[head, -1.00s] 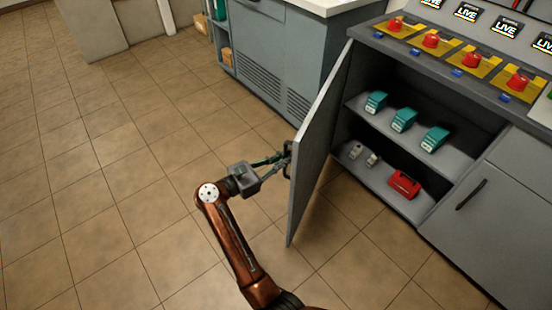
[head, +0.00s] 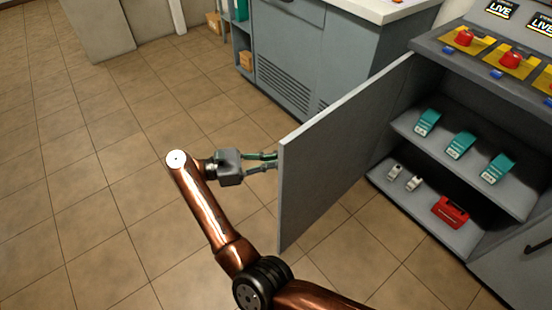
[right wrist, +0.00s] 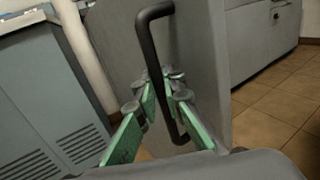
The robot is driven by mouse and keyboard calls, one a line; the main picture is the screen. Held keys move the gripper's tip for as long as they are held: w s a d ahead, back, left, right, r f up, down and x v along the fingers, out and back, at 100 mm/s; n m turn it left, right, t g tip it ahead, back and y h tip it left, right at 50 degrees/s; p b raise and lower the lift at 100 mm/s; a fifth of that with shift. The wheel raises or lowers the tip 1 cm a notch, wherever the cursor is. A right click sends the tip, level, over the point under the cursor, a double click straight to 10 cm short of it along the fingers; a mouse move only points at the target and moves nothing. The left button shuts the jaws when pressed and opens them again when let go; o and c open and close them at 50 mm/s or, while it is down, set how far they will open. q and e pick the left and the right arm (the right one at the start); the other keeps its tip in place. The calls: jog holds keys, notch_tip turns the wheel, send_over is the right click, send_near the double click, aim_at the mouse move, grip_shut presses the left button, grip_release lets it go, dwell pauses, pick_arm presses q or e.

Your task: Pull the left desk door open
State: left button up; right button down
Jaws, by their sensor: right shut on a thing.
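The left desk door (head: 340,145) is a grey panel standing wide open, swung out to the left of the desk. Its dark bar handle (right wrist: 151,50) is on the outer face, seen in the right wrist view and hidden behind the panel in the head view. My right gripper (right wrist: 160,88), with green fingers, is shut on the handle. In the head view the same gripper (head: 273,161) reaches the door's outer side from the left, its fingertips hidden by the panel. My left gripper is not in view.
The open compartment has shelves (head: 470,180) with teal devices (head: 460,145), small grey items (head: 404,176) and a red case (head: 450,212). A grey-blue cabinet (head: 290,60) stands behind the door. Tiled floor (head: 90,200) to the left is clear.

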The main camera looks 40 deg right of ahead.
jog(key=shift+w+d, duration=0.15)
jog(key=shift+d, duration=0.2)
jog(key=c, duration=2.2)
grip_release()
jog(key=shift+d+f, duration=0.1)
jog(key=shift+d, duration=0.1)
jog(key=shift+c, duration=0.2)
jog(key=shift+o, duration=1)
jog(key=shift+a, duration=0.45)
